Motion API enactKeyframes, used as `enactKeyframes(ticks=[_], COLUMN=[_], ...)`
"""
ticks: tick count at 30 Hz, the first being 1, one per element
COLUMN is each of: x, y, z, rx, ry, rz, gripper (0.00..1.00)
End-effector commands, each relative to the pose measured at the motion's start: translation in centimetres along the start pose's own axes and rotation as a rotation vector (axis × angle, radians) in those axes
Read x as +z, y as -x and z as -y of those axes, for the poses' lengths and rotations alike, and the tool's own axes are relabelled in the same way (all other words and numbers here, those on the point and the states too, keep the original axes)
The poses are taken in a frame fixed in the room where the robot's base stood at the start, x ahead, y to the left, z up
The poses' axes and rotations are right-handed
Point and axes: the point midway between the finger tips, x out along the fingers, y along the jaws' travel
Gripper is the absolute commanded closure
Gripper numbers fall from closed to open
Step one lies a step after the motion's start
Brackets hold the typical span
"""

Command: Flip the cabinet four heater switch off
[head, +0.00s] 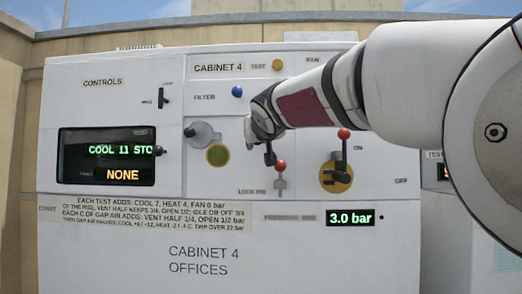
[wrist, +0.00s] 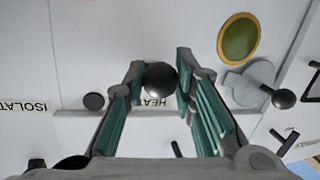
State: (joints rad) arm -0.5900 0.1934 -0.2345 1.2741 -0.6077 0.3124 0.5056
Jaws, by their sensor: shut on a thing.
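Cabinet 4 (head: 230,265) is a white unit filling the head view, labelled "CABINET 4 OFFICES". In the wrist view the heater switch (wrist: 160,79) shows as a dark ball-ended lever by an upside-down "HEAT" label (wrist: 153,103). My gripper (wrist: 158,76) is shut on this ball, with one teal-padded finger on each side. In the head view my gripper (head: 251,132) is at the cabinet's front, right of the grey disc, and hides the heater switch. Whether the switch stands on or off cannot be told.
A grey disc with a ball-ended lever (head: 203,132) and a green round window (head: 218,155) are just left of my gripper. A red-topped lock pin (head: 280,166) is below, and a red-topped lever (head: 344,134) is right. A display (head: 107,156) reads "NONE"; another (head: 350,218) reads 3.0 bar.

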Motion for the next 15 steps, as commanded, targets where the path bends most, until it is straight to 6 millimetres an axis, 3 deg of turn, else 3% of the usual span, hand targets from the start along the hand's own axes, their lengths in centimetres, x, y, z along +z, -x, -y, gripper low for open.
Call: enactKeyframes(ticks=[15], x=[0.65], y=[-0.46], z=[0.14], rx=[0.020], ry=[0.028], rz=[-0.149], gripper=[1.00])
